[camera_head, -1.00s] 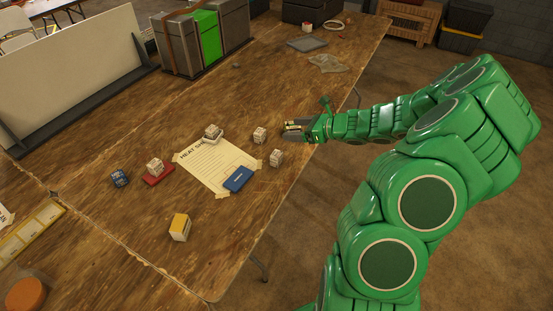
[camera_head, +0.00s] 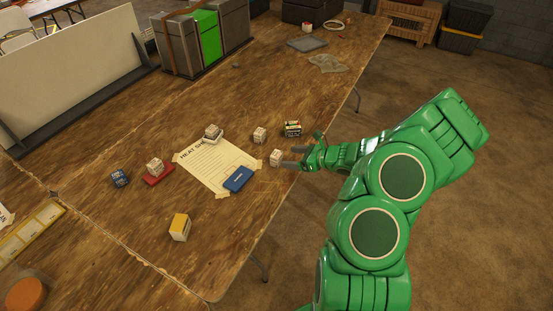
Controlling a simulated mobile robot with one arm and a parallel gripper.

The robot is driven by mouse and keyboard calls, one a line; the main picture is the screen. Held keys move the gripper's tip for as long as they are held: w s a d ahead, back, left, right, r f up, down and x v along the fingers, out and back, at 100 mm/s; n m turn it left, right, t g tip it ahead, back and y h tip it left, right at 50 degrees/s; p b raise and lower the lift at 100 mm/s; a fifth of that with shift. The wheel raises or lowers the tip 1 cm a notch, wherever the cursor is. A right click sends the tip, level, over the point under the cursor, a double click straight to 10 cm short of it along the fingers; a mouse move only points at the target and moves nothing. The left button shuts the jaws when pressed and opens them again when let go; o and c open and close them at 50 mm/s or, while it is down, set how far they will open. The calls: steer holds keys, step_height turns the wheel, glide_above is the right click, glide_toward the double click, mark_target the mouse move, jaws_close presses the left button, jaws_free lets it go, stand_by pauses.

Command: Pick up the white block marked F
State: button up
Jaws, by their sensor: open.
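Several small white blocks with dark markings are on the wooden table; the letters are too small to read, so I cannot tell which is F. One white block (camera_head: 276,158) is by the table's right edge, right at my gripper (camera_head: 289,157). My gripper is open and empty, its fingers pointing left toward that block; I cannot tell whether they touch it. Another white block (camera_head: 260,135) stands slightly farther back. A third (camera_head: 211,131) is at the top of the paper sheet, and a fourth (camera_head: 155,166) is on a red piece (camera_head: 158,179).
A dark multicoloured block (camera_head: 292,129) stands just behind my gripper. The paper sheet (camera_head: 212,163) carries a blue card (camera_head: 238,179). A yellow-topped block (camera_head: 180,228) and a dark blue block (camera_head: 120,178) lie to the left. Bins (camera_head: 206,38) stand at the back.

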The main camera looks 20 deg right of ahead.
mark_target(277, 154)
steer(key=shift+w+r+x, duration=0.1)
steer(key=shift+r+x, duration=0.05)
steer(key=shift+x, duration=1.65)
steer(key=shift+w+r+x, duration=0.1)
steer(key=shift+w+x, duration=0.05)
steer(key=shift+x, duration=1.65)
steer(key=shift+d, duration=0.1)
steer(key=c, duration=1)
steer(key=shift+r, duration=0.15)
steer(key=shift+c, duration=0.2)
